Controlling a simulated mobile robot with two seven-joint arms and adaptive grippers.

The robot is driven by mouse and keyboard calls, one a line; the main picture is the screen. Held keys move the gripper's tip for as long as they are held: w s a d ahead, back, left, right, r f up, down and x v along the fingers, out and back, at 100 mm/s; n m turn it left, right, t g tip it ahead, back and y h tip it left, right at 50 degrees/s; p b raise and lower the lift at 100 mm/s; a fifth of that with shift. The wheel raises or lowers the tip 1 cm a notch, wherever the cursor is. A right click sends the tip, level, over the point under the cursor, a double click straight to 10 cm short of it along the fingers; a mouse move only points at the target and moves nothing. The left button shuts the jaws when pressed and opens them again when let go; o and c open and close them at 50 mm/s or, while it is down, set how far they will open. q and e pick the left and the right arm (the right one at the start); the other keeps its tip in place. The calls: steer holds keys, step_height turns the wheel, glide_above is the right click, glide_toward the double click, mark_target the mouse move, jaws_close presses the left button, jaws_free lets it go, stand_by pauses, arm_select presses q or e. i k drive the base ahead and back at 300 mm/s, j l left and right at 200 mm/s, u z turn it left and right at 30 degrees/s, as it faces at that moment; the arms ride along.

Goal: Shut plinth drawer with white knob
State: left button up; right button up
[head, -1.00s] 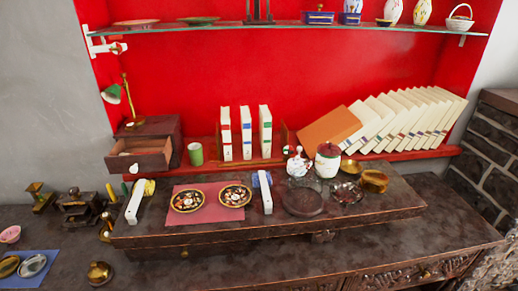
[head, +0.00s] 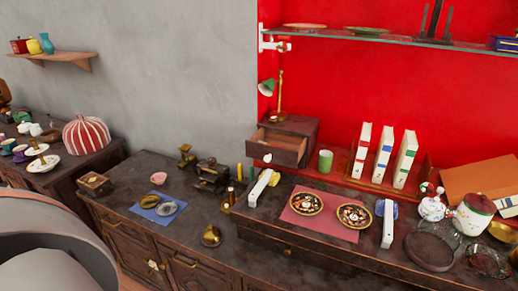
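The dark wooden plinth (head: 301,125) stands at the back of the long cabinet top, against the wall where grey meets red. Its drawer (head: 288,155) is pulled out toward the front left, and its pale inside shows from above. The white knob (head: 267,158) is on the drawer's front face. A brass lamp with a green shade (head: 268,88) stands on the plinth. Neither of my grippers is in view.
A green cup (head: 325,161) stands right of the drawer. A white bar-shaped object (head: 260,189) lies in front of it. Brass pieces, including a dark ornate one (head: 211,176), stand to its left. Two patterned dishes (head: 306,204) lie on a red mat.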

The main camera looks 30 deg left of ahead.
mark_target(275, 154)
steer(key=u, duration=1)
